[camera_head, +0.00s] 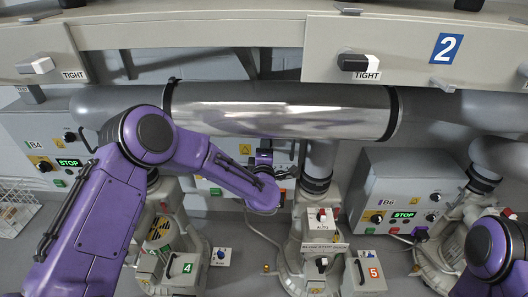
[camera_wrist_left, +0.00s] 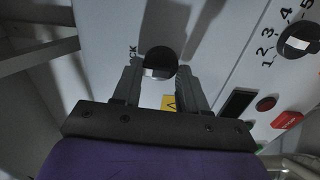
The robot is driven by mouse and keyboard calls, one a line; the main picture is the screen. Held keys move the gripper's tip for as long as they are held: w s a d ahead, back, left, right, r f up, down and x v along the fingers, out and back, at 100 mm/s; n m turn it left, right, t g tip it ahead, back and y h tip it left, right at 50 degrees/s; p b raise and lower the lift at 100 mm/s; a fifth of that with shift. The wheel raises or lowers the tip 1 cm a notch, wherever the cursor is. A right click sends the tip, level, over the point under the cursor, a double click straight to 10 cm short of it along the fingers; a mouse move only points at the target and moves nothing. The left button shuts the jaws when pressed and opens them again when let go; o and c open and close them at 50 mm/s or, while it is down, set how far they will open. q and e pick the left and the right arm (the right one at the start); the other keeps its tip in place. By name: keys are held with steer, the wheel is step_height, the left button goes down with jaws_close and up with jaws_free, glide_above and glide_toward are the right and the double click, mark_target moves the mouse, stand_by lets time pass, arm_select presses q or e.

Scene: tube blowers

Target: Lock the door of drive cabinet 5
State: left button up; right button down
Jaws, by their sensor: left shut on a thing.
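The drive cabinet (camera_head: 222,150) behind my left arm is light grey and mostly hidden in the head view; its number does not show. In the left wrist view its front (camera_wrist_left: 105,40) fills the picture. A round black lock knob (camera_wrist_left: 159,58) with a silver face sits on it, beside lettering that ends in "CK". My left gripper (camera_wrist_left: 158,82) is shut on this knob, one finger at each side. In the head view the left gripper (camera_head: 290,172) is small and dark against the cabinet. My right gripper is out of view.
A metal pipe (camera_head: 280,107) runs above my left arm. Cabinet B6 (camera_head: 400,180) stands at the right. A green-marked "4" box (camera_head: 184,270) and red-marked "5" box (camera_head: 366,283) stand in front.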

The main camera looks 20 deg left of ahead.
arm_select(q)
steer(key=shift+w+r+n, duration=0.2)
steer(key=shift+r+n, duration=0.2)
steer(key=shift+r, duration=0.1)
steer(key=o, duration=0.9)
steer(key=shift+s, duration=0.15)
steer(key=shift+f, duration=0.15)
steer(key=shift+s, duration=0.1)
steer(key=v, duration=1)
steer(key=shift+s+b, duration=0.25)
steer(key=shift+b, duration=0.15)
